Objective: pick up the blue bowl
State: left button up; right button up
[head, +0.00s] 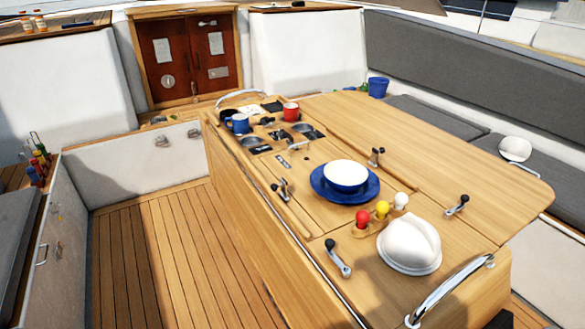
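The blue bowl (346,176) stands on the cockpit table in the head view, right of the picture's middle. It shows a white oval top and a narrow blue side below. It sits on a wider blue plate (320,187), whose rim shows around it.
Red, yellow and white balls (381,209) stand in front of the bowl, with a white domed object (410,244) nearby. Small dark-knobbed handles (375,156) rise from the table (450,170). A chrome rail (450,290) edges its near end. The wooden floor (160,250) is clear.

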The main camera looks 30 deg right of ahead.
aim_at(345, 177)
jog(key=i+j+u, duration=0.15)
jog(key=i, duration=0.65)
jog(key=i+j+u, duration=0.15)
jog(key=i, duration=0.65)
jog(key=i+z, duration=0.25)
jog(key=z, duration=0.15)
jog(key=i+j+z, duration=0.15)
jog(key=z, duration=0.25)
jog(key=i+j+z, duration=0.2)
jog(key=i+z, duration=0.2)
jog(key=i+j+z, duration=0.15)
jog(key=z, duration=0.25)
jog(key=j, duration=0.1)
